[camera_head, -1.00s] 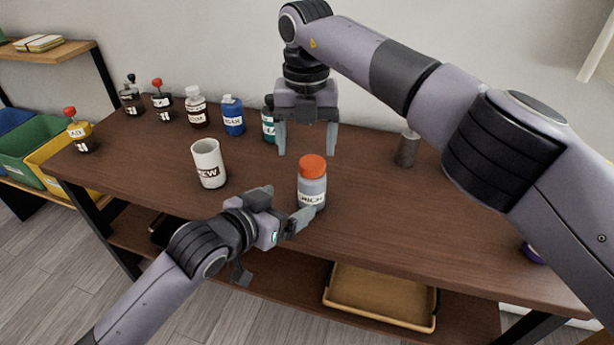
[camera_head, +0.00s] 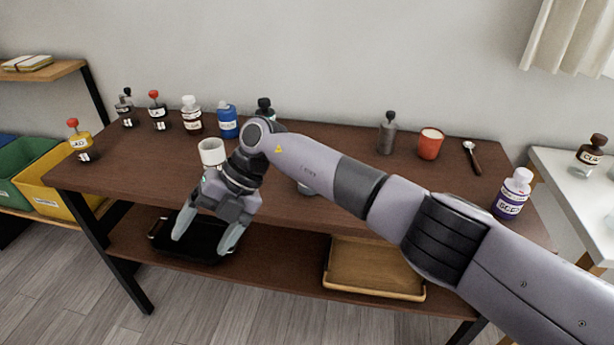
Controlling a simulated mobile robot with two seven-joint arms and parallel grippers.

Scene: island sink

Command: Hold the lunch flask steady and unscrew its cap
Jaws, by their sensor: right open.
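The lunch flask (camera_head: 308,189) stands on the brown table. Only a small grey part of its lower body shows below my right forearm, which hides the rest, including any cap. My right gripper (camera_head: 206,232) is open and empty. It points down to the left of the flask, over the table's front edge in the picture, with its fingers apart. My left gripper is out of view.
A white mug (camera_head: 211,152) stands just behind my right gripper. Several bottles, including a blue one (camera_head: 228,121), line the back left. A grey bottle (camera_head: 387,133), a red cup (camera_head: 429,144), a spoon (camera_head: 471,157) and a purple-labelled bottle (camera_head: 512,194) stand or lie right. A tray (camera_head: 375,292) sits below.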

